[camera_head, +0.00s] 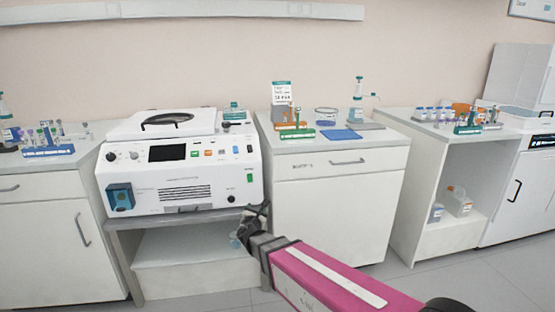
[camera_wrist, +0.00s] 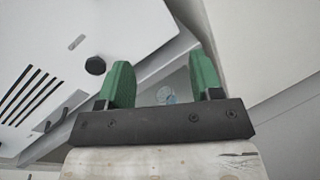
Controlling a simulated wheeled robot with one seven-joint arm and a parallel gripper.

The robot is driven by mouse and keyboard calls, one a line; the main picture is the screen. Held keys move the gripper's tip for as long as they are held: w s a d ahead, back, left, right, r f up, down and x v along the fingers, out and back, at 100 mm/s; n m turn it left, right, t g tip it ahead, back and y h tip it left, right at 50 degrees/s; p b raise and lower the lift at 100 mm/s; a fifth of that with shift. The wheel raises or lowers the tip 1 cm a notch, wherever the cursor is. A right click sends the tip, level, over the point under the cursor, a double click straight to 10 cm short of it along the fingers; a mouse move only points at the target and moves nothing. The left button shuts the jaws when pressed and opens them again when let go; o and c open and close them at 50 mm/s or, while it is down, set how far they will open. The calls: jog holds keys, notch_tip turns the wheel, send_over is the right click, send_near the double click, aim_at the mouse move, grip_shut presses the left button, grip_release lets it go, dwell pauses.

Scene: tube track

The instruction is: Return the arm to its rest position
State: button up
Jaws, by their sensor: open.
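My arm, with a pink link, reaches from the bottom right of the head view. My gripper (camera_head: 262,212) is in front of the gap between the white machine (camera_head: 180,165) and the middle cabinet (camera_head: 340,215). In the wrist view, the two green fingers of my gripper (camera_wrist: 162,84) stand apart with nothing held between them. The white machine (camera_wrist: 75,50) fills the left of that view, close to the left finger. A pale cabinet side (camera_wrist: 265,45) is to the right.
A blue rack with tubes (camera_head: 48,151) is on the left counter. A green rack (camera_head: 468,129) is on the right counter. The floor (camera_head: 420,285) in front of the cabinets at right is clear.

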jog(key=s+d+f+m+g+h, duration=0.2)
jog(key=d+f+m+g+h, duration=0.15)
jog(key=d+m, duration=0.75)
jog(key=s+d+f+m+g+h, duration=0.25)
jog(key=d+m+g, duration=0.35)
jog(key=d, duration=0.9)
jog(key=s+d+f+m+g+y, duration=0.1)
jog(key=s+d+m+g+y, duration=0.2)
jog(key=s+m, duration=0.3)
jog(key=s+d+f+m+g+y, duration=0.2)
jog(key=s+d+m+g+y, duration=0.1)
jog(key=s+m, duration=0.4)
jog(key=shift+d+f+m+g, duration=0.2)
jog(key=shift+d+m+g, duration=0.1)
jog(key=shift+m+g, duration=0.6)
